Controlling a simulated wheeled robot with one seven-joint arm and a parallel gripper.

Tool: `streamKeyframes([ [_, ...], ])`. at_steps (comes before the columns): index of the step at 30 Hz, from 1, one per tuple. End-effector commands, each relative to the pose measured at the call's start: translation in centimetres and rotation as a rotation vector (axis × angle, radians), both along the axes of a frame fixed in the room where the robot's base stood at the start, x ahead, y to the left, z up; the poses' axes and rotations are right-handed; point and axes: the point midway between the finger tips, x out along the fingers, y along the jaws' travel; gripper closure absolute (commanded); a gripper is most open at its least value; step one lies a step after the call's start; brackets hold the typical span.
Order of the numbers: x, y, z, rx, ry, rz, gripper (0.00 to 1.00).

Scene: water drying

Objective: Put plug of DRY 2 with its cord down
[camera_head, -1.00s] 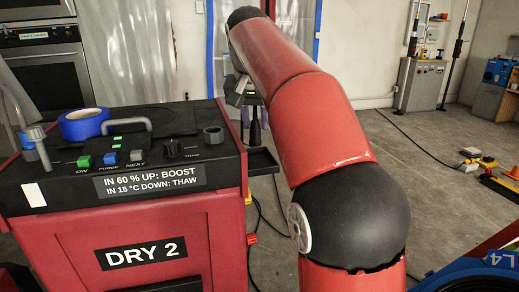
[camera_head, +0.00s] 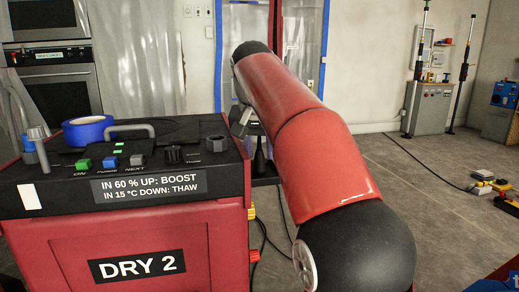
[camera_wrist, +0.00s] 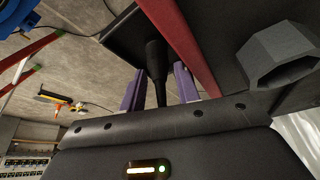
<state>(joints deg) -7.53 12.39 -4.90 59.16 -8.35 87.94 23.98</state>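The red DRY 2 unit (camera_head: 140,267) with its black control top stands at the left in the head view. A black plug (camera_wrist: 156,62), shaped like a bottle neck, stands at a black tray (camera_wrist: 115,40) on the unit's side in the wrist view. A black tapered piece, seemingly this plug, shows in the head view (camera_head: 259,155). My gripper (camera_wrist: 158,85) has its two purple fingers on either side of the plug, with narrow gaps visible. The gripper is open. In the head view my red arm hides much of this area. Black cord (camera_head: 264,235) hangs beside the unit.
A grey hex nut-like knob (camera_wrist: 278,58) is close to the right of my gripper. A blue tape roll (camera_head: 88,130) and a grey handle (camera_head: 135,127) sit on the unit's top.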

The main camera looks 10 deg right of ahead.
Motion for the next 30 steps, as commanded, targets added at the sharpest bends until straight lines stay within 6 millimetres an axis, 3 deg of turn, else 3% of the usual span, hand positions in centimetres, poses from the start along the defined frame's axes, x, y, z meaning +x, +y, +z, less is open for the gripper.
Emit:
streamKeyframes([
  [11,-0.1,0.0,0.6,0.000,0.000,0.000,0.65],
  [24,-3.0,1.3,8.8,0.000,-0.003,0.002,0.65],
  [30,-4.0,1.7,11.0,0.000,0.000,0.001,0.65],
])
